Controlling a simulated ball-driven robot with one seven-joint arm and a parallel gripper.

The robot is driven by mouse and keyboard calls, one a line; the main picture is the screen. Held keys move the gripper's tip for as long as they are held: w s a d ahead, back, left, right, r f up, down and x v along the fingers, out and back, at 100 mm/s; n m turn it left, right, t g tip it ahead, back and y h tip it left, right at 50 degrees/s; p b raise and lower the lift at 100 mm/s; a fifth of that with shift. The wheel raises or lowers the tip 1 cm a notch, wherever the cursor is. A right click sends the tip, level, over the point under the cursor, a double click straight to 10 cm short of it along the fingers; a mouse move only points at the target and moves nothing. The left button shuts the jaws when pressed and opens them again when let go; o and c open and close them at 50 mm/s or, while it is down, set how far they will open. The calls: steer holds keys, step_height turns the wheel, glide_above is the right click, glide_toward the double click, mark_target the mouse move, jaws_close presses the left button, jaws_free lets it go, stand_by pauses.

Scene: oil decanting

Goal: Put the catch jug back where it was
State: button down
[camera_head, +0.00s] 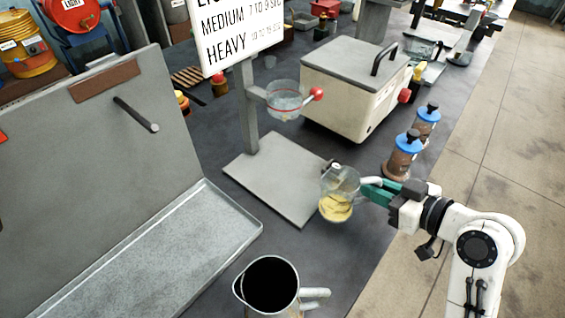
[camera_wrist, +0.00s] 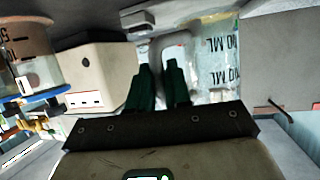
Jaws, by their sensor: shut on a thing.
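The catch jug (camera_head: 338,190) is a clear jug with some yellow oil in its bottom. It is at the front right edge of the flat grey base plate (camera_head: 270,180) of the stand, and appears slightly tilted; whether it touches the surface is unclear. My gripper (camera_head: 372,190), with green fingers, comes from the right and is shut on the jug's handle. In the wrist view, the fingers (camera_wrist: 160,85) close around the handle and the jug wall (camera_wrist: 212,68) shows ML markings.
A clear cup with a red knob (camera_head: 286,100) hangs on the stand. A cream box machine (camera_head: 345,90) stands behind. Blue-lidded jars (camera_head: 403,155) are near the table's right edge. A dark-mouthed metal pitcher (camera_head: 268,287) stands in front, beside a metal tray (camera_head: 150,260).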

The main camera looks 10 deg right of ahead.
steer(key=w+a+p, duration=0.1)
steer(key=w+a, duration=0.1)
steer(key=w, duration=0.3)
steer(key=w+a+p, duration=0.1)
steer(key=w+a, duration=0.2)
steer(key=w, duration=0.2)
steer(key=w+a+p, duration=0.1)
steer(key=w+a, duration=0.1)
steer(key=w, duration=0.3)
steer(key=shift+w+a, duration=0.15)
steer(key=shift+a, duration=0.05)
steer(key=shift+f+p, duration=0.45)
steer(key=shift+f, duration=1.3)
steer(key=c, duration=1.1)
jaws_free()
steer(key=shift+o, duration=0.2)
steer(key=b+v, duration=0.1)
steer(key=v, duration=1.1)
steer(key=shift+b, duration=0.35)
steer(key=shift+d, duration=0.1)
